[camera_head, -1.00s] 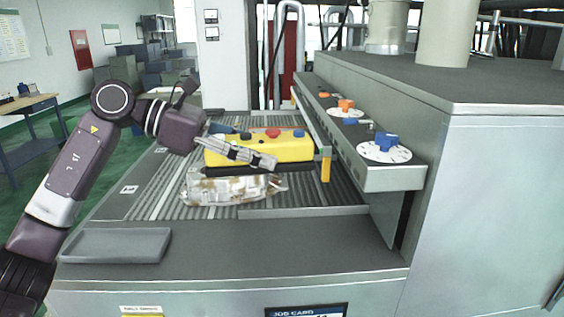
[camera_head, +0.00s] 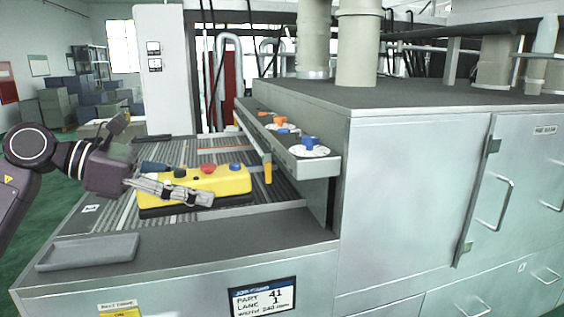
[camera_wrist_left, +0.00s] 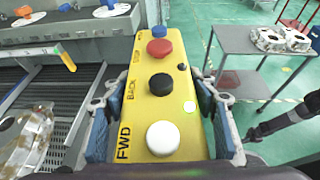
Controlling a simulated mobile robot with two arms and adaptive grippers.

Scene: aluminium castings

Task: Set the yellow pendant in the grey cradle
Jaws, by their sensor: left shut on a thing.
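The yellow pendant (camera_head: 228,180) is a long box with white, black, red and blue buttons. My left gripper (camera_head: 200,196) is shut on it, with one finger along its near side. The left wrist view shows the pendant (camera_wrist_left: 150,90) between both fingers, buttons facing the camera. In the head view it appears over the near part of the ribbed conveyor; I cannot tell its height. A shallow grey tray (camera_head: 88,250), apparently the cradle, lies empty on the bench's front left corner, left of and nearer than the pendant. My right gripper is not in view.
A ledge (camera_head: 318,166) with orange and blue knobs and a hanging yellow tag (camera_head: 267,170) stands right of the conveyor. A big grey cabinet (camera_head: 415,200) fills the right. A rough casting (camera_wrist_left: 28,140) lies on the conveyor in the wrist view. The bench front strip is bare.

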